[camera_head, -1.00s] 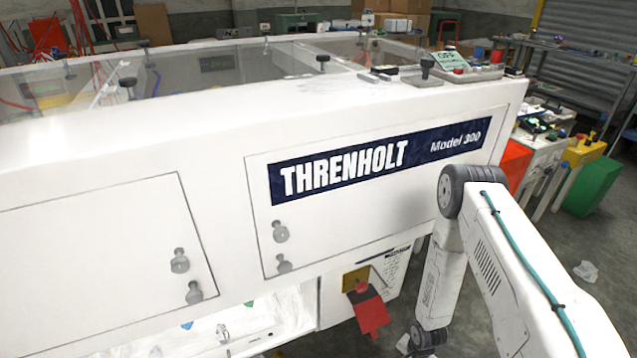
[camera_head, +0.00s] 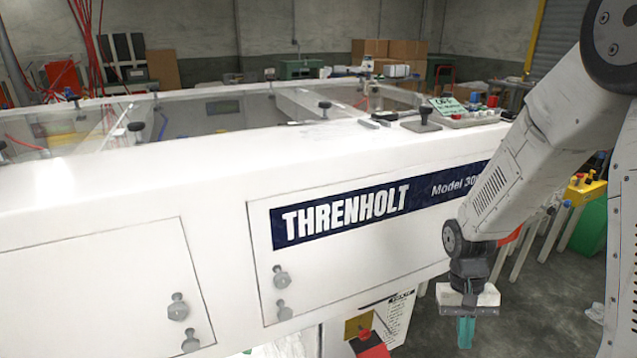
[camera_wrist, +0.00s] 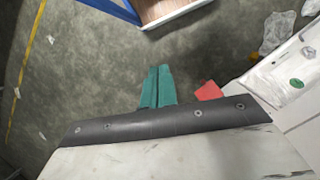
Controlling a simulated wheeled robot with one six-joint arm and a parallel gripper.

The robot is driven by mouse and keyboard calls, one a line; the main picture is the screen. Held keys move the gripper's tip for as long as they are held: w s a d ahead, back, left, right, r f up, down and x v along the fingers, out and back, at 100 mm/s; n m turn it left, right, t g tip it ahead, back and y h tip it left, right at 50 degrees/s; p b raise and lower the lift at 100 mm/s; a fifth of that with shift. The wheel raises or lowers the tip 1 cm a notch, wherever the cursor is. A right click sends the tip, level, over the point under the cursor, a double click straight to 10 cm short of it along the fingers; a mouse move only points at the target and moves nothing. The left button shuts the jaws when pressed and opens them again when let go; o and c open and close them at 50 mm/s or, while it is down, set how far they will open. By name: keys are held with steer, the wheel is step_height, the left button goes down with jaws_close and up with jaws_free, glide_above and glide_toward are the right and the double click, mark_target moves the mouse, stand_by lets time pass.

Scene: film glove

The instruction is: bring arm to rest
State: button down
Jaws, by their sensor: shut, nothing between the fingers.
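My gripper (camera_head: 465,332) hangs pointing down at the right of the head view, in front of the white Threnholt machine (camera_head: 360,262). Its teal fingers are together with nothing between them. In the wrist view the two teal fingers (camera_wrist: 157,86) lie side by side over bare grey floor. My arm is folded, with its upper part rising out at the right edge of the head view. The gripper is apart from the machine's front panel, as far as the head view shows.
A red flag-like part (camera_head: 371,345) sticks out low on the machine; a red piece (camera_wrist: 209,91) shows beside the fingers in the wrist view. A control box (camera_head: 465,117) sits on the machine top. A green bin (camera_head: 590,228) stands at right. Concrete floor (camera_head: 530,310) lies open below the gripper.

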steer(key=s+a+r+t, duration=0.1)
steer(key=s+r+t, duration=0.1)
steer(key=s+r, duration=0.3)
steer(key=s+a+r+n+t, duration=0.1)
steer(key=s+r, duration=0.4)
steer(key=r, duration=0.7)
steer(key=s+a+r+n+t, duration=0.1)
steer(key=s+r+t, duration=0.1)
steer(key=s+r, duration=0.4)
step_height(320, 180, up, 2)
steer(key=shift+r+t+y, duration=0.15)
steer(key=shift+t+y, duration=0.15)
steer(key=shift+t, duration=0.1)
steer(key=shift+a, duration=0.1)
